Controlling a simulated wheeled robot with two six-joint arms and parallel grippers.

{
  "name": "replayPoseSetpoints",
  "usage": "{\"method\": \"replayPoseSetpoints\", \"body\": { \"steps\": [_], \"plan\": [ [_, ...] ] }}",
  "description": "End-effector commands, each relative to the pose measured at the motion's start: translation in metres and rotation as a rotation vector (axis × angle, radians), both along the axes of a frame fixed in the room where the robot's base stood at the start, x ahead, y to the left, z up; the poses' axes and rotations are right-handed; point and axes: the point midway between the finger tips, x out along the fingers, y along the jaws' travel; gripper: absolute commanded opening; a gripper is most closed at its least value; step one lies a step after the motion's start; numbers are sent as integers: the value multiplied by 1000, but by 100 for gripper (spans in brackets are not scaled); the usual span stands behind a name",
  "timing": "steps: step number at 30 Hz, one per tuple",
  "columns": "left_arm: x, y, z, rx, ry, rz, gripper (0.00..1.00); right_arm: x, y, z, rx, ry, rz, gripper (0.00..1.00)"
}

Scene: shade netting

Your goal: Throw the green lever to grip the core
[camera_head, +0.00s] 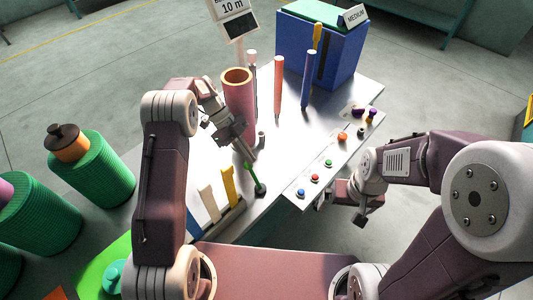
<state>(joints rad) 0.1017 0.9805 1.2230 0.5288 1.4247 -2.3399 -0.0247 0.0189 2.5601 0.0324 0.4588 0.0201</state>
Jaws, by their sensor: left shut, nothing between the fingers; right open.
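The green lever (254,177) stands on a small dark round base on the grey tabletop, left of the button panel. It leans a little to the left at its top. My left gripper (243,149) is shut and empty, pointing down just above the lever's top; whether it touches the lever I cannot tell. The pink core (241,101), a hollow tube with a tan rim, stands upright behind my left gripper, which hides part of its lower end. My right gripper (347,207) is open and empty, beyond the table's right front edge.
The sloping panel (317,193) carries several coloured buttons and knobs. Blue and orange posts (308,80) stand behind. A blue box (322,49) and a "10 m" sign (236,18) are at the back. White and yellow upright pieces (229,186) stand left of the lever.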

Motion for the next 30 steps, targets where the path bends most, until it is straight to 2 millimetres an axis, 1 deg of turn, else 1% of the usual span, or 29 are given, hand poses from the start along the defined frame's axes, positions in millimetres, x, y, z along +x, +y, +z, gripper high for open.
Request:
{"method": "replayPoseSetpoints", "body": {
  "steps": [4, 6, 12, 18, 21, 24, 30],
  "plan": [
    [-4, -8, 34, -4, 0, -4, 0, 0, 0, 0, 0, 0, 0, 100],
    [-11, -25, 42, -6, 4, -7, 0, 0, 0, -3, 0, 0, 0, 100],
    [-25, -67, 67, -8, 5, -9, 0, 0, 0, -6, 0, 0, 0, 100],
    [-38, -102, 89, -10, 8, -7, 0, 0, 0, -7, 0, 0, 0, 100],
    [-41, -113, 96, -8, 9, -7, 0, 0, 0, -8, 0, 0, 0, 100],
    [-44, -118, 99, -9, 10, -6, 0, 0, 0, -8, 0, 0, 0, 100],
    [-45, -121, 101, -9, 12, -4, 0, 0, 0, -8, 0, 0, 0, 100]
  ]
}}
